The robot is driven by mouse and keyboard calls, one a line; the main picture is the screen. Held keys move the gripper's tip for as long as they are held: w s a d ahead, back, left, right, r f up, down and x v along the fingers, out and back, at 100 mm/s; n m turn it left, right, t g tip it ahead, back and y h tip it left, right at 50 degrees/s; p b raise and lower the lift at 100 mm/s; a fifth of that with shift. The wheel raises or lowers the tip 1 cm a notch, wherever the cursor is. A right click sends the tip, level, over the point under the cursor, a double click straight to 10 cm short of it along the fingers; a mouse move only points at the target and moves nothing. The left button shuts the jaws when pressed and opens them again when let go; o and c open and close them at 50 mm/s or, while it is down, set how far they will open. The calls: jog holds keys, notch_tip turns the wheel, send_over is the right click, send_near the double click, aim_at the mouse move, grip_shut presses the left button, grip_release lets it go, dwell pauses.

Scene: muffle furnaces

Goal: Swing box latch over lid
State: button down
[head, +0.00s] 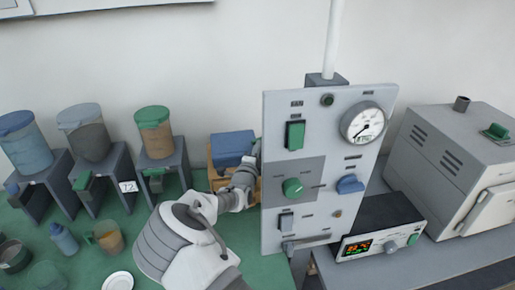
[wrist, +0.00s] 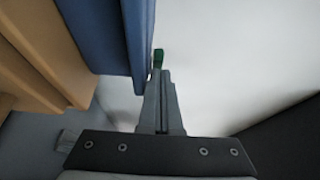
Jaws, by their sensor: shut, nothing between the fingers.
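A box with a blue lid (head: 232,146) and a tan body (head: 215,176) stands on the green bench, left of the control panel. In the wrist view the blue lid (wrist: 108,38) and tan body (wrist: 42,52) fill the upper left. My gripper (wrist: 160,80) is shut and empty, close beside the lid's right edge. A small green piece (wrist: 158,58) shows just beyond the fingertips; it may be part of the latch, but I cannot tell whether the fingers touch it. In the head view my wrist and the panel partly hide the box and fingertips.
The upright control panel (head: 345,205) stands close to the right of my gripper. Several lidded jars on grey stands, including a green-lidded jar (head: 154,132), are at left. A cup (head: 106,238) and white dish (head: 118,282) lie in front. A furnace (head: 450,165) is at right.

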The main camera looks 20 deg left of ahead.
jog(key=shift+a, duration=0.1)
jog(key=shift+w+a+r+p, duration=0.2)
jog(key=shift+w+a+p, duration=0.15)
jog(key=shift+a+p, duration=0.2)
jog(key=shift+f, duration=0.1)
jog(key=shift+s+a, duration=0.1)
jog(key=shift+s, duration=0.1)
